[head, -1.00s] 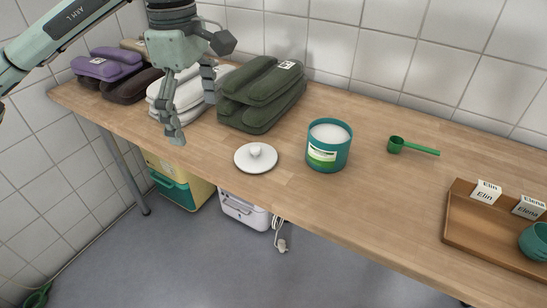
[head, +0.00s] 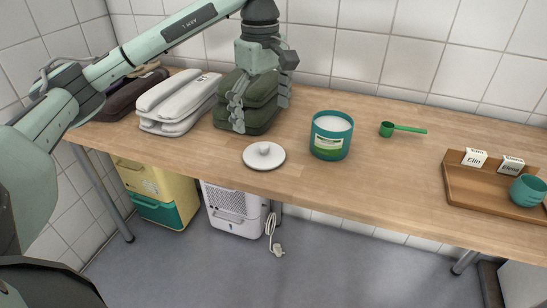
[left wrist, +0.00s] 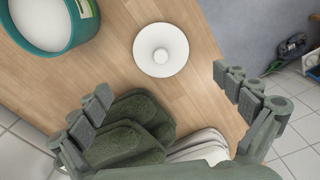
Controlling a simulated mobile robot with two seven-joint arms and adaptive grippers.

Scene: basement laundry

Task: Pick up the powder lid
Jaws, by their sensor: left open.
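The powder lid (head: 264,155) is a white round disc with a small knob. It lies flat on the wooden table near its front edge, knob up; it also shows in the left wrist view (left wrist: 160,50). The teal powder tub (head: 331,136), open and full of white powder, stands just right of the lid. My left gripper (head: 259,112) is open and empty, above and behind the lid, in front of the green towels. In the left wrist view its fingers (left wrist: 162,94) are spread wide, with the lid beyond them. My right gripper is not in view.
Folded green towels (head: 246,115), white towels (head: 178,103) and dark towels (head: 133,92) lie left on the table (head: 390,165). A green scoop (head: 402,129) lies right of the tub. A wooden tray (head: 462,189) with name cards and a teal cup (head: 528,190) is at far right.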

